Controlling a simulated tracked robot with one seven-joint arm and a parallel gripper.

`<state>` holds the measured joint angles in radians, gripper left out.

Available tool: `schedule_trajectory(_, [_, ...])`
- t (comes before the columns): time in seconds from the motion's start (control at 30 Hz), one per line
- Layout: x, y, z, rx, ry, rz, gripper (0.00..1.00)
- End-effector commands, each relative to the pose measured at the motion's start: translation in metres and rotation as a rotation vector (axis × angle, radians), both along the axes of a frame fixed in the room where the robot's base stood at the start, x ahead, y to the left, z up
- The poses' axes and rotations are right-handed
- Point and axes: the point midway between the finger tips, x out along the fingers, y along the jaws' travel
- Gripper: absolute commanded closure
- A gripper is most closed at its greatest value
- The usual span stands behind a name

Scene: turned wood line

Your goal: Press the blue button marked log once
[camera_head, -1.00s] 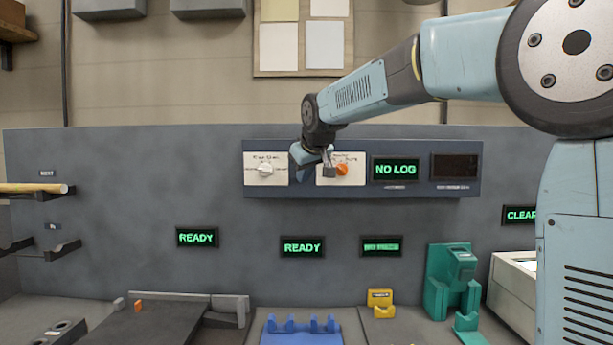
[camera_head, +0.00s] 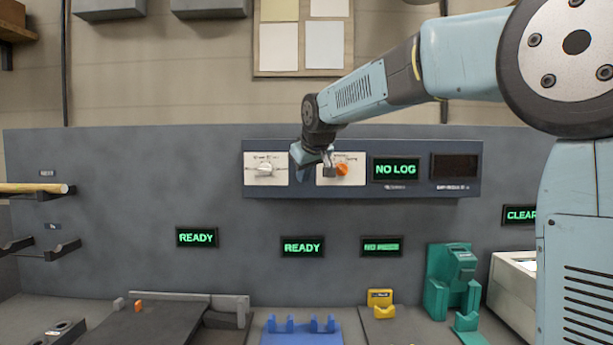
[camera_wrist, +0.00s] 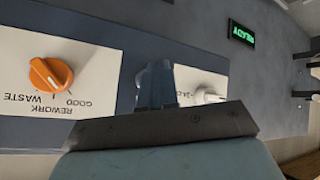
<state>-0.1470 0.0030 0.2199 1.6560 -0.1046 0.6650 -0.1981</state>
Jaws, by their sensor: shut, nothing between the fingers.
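I cannot make out a blue button marked log in either view. My gripper (camera_head: 328,168) is shut and empty in front of the dark control panel (camera_head: 312,190), over the left part of the white plate with the orange knob (camera_head: 342,170). In the wrist view my gripper (camera_wrist: 157,85) points at the panel between the orange knob (camera_wrist: 50,75) and the white knob (camera_wrist: 207,96). The gripper and wrist hide the panel behind them. A display reading NO LOG (camera_head: 395,169) is to the right of the orange knob.
A dark blank display (camera_head: 455,166) is at the panel's right end. Green READY displays (camera_head: 197,238) sit below on the grey board. A blue rack (camera_head: 300,330), a yellow block (camera_head: 381,303) and a teal holder (camera_head: 452,280) stand on the bench. My arm covers the right side.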

Motion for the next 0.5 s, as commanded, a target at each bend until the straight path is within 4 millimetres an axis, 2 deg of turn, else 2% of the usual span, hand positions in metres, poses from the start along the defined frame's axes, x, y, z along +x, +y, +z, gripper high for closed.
schedule_trajectory(0.5, [0.0081, 0.0000, 0.0017, 0.000, 0.000, 0.000, 1.00])
